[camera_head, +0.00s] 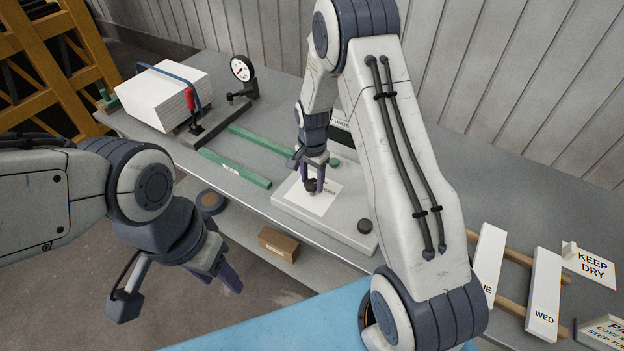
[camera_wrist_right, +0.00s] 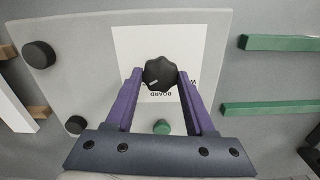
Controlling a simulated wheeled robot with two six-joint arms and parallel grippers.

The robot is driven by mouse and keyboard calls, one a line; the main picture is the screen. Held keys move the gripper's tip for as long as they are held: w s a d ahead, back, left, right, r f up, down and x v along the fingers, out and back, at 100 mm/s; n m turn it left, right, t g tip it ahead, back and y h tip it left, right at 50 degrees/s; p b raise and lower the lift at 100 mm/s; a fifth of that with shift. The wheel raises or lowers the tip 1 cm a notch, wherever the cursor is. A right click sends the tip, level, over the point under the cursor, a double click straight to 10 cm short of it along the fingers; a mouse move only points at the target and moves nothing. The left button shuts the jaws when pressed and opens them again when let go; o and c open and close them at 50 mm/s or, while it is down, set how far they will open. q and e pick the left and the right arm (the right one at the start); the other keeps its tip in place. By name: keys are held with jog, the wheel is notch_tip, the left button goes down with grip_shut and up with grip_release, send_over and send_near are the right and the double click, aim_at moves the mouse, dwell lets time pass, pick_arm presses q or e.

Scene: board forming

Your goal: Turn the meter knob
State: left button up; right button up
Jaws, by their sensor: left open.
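A dark lobed knob (camera_wrist_right: 160,74) with a pale pointer line sits over a white printed label (camera_wrist_right: 190,45) on a light grey plate (camera_wrist_right: 75,50). In the head view the knob (camera_head: 311,184) is partly covered by my right gripper (camera_head: 314,177). In the right wrist view the two purple fingers of my right gripper (camera_wrist_right: 160,76) stand on either side of the knob, their tips appearing to touch it. The pointer line slants slightly. My left gripper (camera_head: 228,276) is open and empty, away from the plate, in front of the bench edge.
Green bars (camera_head: 234,168) lie left of the plate.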

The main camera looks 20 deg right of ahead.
aim_at(312, 183)
jog(key=o, duration=0.4)
notch_tip(312, 183, up, 10)
jog(key=shift+r+b, duration=0.25)
jog(key=shift+b, duration=1)
